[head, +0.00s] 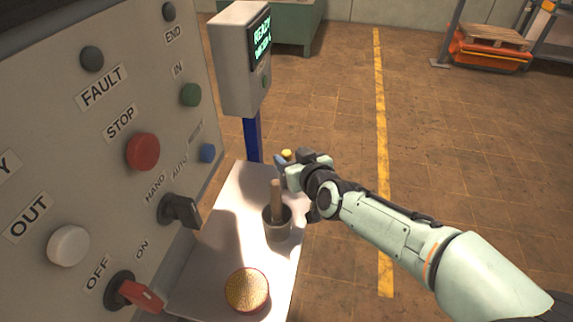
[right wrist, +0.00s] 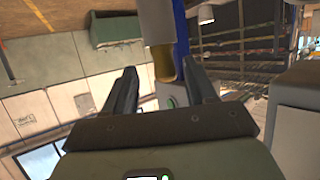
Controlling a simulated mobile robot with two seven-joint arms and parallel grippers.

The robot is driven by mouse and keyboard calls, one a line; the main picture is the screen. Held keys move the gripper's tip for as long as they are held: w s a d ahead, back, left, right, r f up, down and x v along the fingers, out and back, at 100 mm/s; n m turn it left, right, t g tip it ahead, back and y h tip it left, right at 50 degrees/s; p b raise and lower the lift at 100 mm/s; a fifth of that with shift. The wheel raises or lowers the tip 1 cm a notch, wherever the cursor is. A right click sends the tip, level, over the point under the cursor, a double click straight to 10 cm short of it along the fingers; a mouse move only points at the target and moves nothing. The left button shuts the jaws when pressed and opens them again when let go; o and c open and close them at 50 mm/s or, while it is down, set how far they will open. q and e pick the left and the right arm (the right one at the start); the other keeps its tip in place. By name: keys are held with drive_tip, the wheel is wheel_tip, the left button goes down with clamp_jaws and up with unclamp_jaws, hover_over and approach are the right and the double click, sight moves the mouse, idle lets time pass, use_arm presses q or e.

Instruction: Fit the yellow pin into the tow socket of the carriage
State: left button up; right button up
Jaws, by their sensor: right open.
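The yellow pin (head: 287,154) shows only as a small yellow tip just beyond my right gripper (head: 293,165), at the far end of the white shelf. The rest of it is hidden by the gripper in the head view. In the right wrist view a yellow piece (right wrist: 163,63) sits between the two fingertips of my right gripper (right wrist: 160,75), with gaps at the sides. The right gripper is open. I cannot make out the carriage or its tow socket in either view. My left gripper is not in view.
The white shelf (head: 217,255) bears a grey cup (head: 278,228) with a wooden stick and a round tub (head: 247,289) of grainy stuff. A button panel (head: 75,130) rises at left. A display box (head: 237,75) stands on a blue post (head: 252,138) behind. Open floor lies right.

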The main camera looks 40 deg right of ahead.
drive_tip(key=x, duration=0.4)
drive_tip(key=shift+w+a+f, duration=0.2)
drive_tip(key=shift+w+f, duration=0.05)
clamp_jaws()
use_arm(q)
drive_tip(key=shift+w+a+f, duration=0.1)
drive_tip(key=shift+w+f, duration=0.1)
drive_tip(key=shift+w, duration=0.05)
use_arm(e)
drive_tip(key=shift+r, duration=0.1)
wheel_tip(320, 180, up, 6)
drive_tip(key=shift+p, duration=1.25)
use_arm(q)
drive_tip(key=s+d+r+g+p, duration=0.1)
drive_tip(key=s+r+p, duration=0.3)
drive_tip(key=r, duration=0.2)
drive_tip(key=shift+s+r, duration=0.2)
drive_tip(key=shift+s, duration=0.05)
use_arm(e)
wheel_tip(320, 180, up, 14)
